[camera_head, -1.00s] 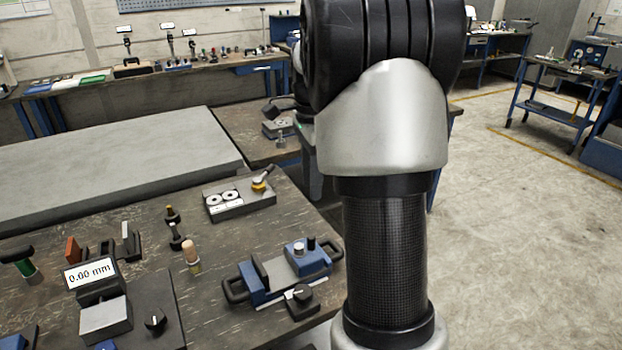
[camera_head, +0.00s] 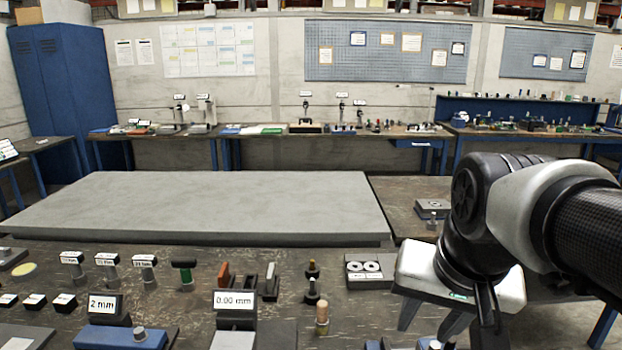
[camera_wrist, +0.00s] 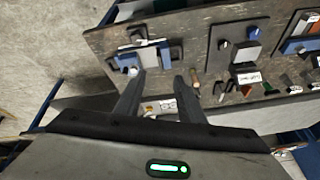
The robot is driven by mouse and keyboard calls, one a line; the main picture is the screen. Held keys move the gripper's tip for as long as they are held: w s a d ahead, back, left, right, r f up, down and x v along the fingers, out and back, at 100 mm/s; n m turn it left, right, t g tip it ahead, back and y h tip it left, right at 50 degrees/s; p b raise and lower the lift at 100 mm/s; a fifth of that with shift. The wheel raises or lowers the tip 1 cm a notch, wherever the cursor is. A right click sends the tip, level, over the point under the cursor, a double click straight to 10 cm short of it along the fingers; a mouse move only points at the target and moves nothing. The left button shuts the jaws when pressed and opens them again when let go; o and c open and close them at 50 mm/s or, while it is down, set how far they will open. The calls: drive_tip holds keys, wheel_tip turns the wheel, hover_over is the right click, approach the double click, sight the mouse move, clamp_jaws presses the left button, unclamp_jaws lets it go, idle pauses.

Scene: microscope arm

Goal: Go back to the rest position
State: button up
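My gripper (camera_head: 430,328) hangs at the right of the head view, over the right end of the dark workbench, with its fingers pointing down. In the wrist view its two dark fingers (camera_wrist: 159,80) stand apart with nothing between them. A blue vise-like fixture (camera_wrist: 142,56) shows beyond the fingertips in the wrist view, apart from them. A grey block with two white discs (camera_head: 370,270) lies on the bench, left of my gripper in the head view.
The workbench (camera_head: 200,262) carries several small tools, a 0.00 mm display (camera_head: 235,300) and a wooden peg (camera_head: 321,318). A large grey slab (camera_head: 210,205) lies behind it, its top bare. Open concrete floor (camera_wrist: 40,75) shows at the left of the wrist view.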

drive_tip(key=s+a+f+n+t, duration=0.1)
drive_tip(key=s+a+f+n, duration=0.1)
drive_tip(key=s+n, duration=0.2)
wheel_tip(320, 180, up, 12)
drive_tip(key=p, duration=1.2)
drive_tip(key=shift+r, duration=0.25)
idle(0.5)
